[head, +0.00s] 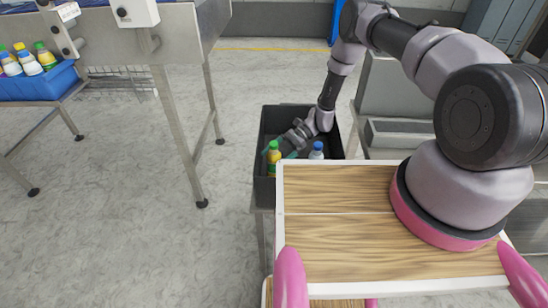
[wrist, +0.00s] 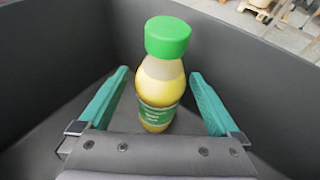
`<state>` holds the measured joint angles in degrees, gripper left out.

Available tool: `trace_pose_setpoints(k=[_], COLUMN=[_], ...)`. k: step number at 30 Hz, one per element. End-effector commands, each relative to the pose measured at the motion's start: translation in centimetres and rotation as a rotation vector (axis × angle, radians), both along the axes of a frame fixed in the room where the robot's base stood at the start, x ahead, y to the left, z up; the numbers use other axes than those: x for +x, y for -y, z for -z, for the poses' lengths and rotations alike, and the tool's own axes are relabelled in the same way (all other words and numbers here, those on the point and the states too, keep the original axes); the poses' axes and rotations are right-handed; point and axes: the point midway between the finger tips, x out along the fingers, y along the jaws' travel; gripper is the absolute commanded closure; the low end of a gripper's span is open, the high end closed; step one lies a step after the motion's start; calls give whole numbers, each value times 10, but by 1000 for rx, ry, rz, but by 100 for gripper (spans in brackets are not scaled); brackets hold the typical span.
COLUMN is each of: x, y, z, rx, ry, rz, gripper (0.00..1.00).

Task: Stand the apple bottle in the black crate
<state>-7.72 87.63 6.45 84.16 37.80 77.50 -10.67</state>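A bottle with a green cap, yellow contents and a green label, which looks like the apple bottle (wrist: 162,85), stands upright on the floor of the black crate (wrist: 60,50). The label print is too small to read for sure. In the head view the bottle (head: 273,158) is at the left side of the black crate (head: 263,190). My gripper (wrist: 160,72) reaches down into the crate with its teal fingers open on both sides of the bottle. A gap shows between each finger and the bottle. My gripper (head: 283,149) partly hides the crate's inside in the head view.
A white bottle with a blue cap (head: 317,151) stands in the crate, right of my gripper. A blue crate (head: 40,86) with several bottles is at the far left, beside a metal conveyor frame (head: 180,60). The floor left of the black crate is clear.

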Motion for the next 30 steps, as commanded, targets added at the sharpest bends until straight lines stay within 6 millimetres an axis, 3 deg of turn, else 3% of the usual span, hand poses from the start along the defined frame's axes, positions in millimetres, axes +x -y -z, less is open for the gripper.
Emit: trace_pose_setpoints(k=[7,19,30], x=[4,35,40], y=[5,52,58], z=[-6,-29,-35], rx=[0,0,-1], ry=[2,2,5], rz=[3,1,-2], gripper=[2,2,2])
